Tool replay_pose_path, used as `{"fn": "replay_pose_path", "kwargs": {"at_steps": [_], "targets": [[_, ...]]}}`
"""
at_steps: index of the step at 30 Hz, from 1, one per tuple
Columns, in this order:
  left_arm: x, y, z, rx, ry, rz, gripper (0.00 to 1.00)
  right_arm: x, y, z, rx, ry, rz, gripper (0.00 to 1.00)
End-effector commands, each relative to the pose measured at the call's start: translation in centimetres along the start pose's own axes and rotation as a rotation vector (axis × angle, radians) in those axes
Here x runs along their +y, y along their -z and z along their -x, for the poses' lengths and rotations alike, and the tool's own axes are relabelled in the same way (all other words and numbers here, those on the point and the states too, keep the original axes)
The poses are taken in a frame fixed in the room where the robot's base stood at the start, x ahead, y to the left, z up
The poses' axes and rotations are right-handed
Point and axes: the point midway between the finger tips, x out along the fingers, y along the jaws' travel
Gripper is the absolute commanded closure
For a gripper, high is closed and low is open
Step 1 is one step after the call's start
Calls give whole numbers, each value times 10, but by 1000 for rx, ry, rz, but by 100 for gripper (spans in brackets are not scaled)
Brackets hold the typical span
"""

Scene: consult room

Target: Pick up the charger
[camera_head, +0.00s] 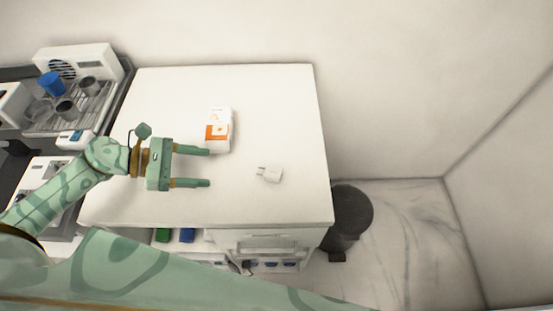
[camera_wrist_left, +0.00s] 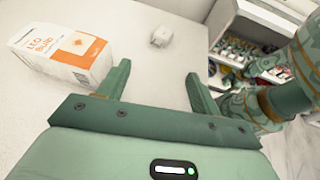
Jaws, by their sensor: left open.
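The charger (camera_head: 270,174) is a small white plug with prongs, lying on the white table toward its right side. It also shows in the left wrist view (camera_wrist_left: 161,37), beyond my fingers and between their lines. My left gripper (camera_head: 210,167) is open and empty over the table, to the left of the charger and apart from it. Its two fingers point right, toward the charger. In the left wrist view the fingers (camera_wrist_left: 157,75) are spread wide with nothing between them. My right gripper is not in view.
A white and orange bulb box (camera_head: 219,130) lies close beside the upper finger; it also shows in the left wrist view (camera_wrist_left: 62,52). A coffee machine with cups (camera_head: 80,85) stands at the left. A dark bin (camera_head: 350,212) is right of the white table (camera_head: 290,100). The table around the charger is clear.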

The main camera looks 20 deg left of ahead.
Motion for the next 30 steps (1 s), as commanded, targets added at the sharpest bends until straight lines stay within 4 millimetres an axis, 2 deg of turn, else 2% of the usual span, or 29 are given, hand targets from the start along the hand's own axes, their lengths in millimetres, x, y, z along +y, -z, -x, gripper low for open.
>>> {"fn": "replay_pose_path", "kwargs": {"at_steps": [3,7,12,17,25,30], "targets": [[0,-3,-26,-8,0,-1,36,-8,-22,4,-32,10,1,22],[0,-4,-60,-9,-2,0,36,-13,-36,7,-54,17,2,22],[0,-3,-92,-7,-2,2,36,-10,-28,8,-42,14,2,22],[0,-2,-104,-5,-1,2,36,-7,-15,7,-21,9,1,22],[-3,-3,-145,-7,-2,4,36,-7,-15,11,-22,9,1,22],[-3,-1,-154,-3,-2,2,36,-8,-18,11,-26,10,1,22]]}}
